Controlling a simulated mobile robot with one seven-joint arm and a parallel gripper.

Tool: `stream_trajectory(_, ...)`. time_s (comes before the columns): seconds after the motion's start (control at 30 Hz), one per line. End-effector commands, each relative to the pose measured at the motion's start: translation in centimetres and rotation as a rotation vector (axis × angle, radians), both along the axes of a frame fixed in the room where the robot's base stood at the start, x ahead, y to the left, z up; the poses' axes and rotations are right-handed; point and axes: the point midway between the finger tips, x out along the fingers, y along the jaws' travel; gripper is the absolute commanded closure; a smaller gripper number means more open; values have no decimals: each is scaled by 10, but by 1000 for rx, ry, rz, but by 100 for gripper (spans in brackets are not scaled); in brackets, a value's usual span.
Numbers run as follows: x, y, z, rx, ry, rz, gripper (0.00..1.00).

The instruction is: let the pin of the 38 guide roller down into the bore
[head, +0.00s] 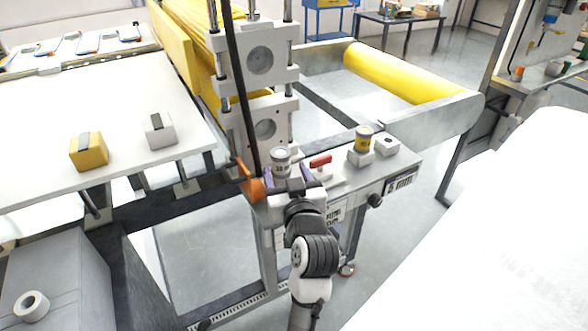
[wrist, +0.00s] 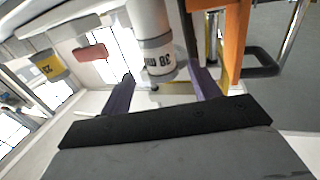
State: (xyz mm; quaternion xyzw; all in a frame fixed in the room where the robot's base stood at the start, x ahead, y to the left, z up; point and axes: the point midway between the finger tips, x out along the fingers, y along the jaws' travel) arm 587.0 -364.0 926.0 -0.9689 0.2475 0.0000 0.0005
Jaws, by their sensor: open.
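The 38 guide roller (head: 281,162) is a pale grey-white cylinder with a dark-lettered band. It stands about upright at the near left end of the machine's side ledge. In the wrist view the roller (wrist: 158,52) shows its "38 mm" label upside down, between the fingertips. My gripper (head: 282,184) is open, with a purple finger on each side of the roller. In the wrist view gaps show between my gripper's fingers (wrist: 163,88) and the roller. The roller's pin and the bore are hidden, so I cannot tell how deep the pin sits.
A red handle (head: 320,161) lies just right of the roller. An orange part (head: 250,182) and upright frame stand close on the left.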

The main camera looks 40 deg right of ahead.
Motion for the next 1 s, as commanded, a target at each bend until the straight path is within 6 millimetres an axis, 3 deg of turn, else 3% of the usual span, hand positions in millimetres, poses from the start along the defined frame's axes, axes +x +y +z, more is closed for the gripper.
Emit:
stream_trajectory(0.23, -52, 29, 2, 1, 3, 1, 38)
stream_trajectory(1.0, -72, 40, 0, 0, -1, 2, 38)
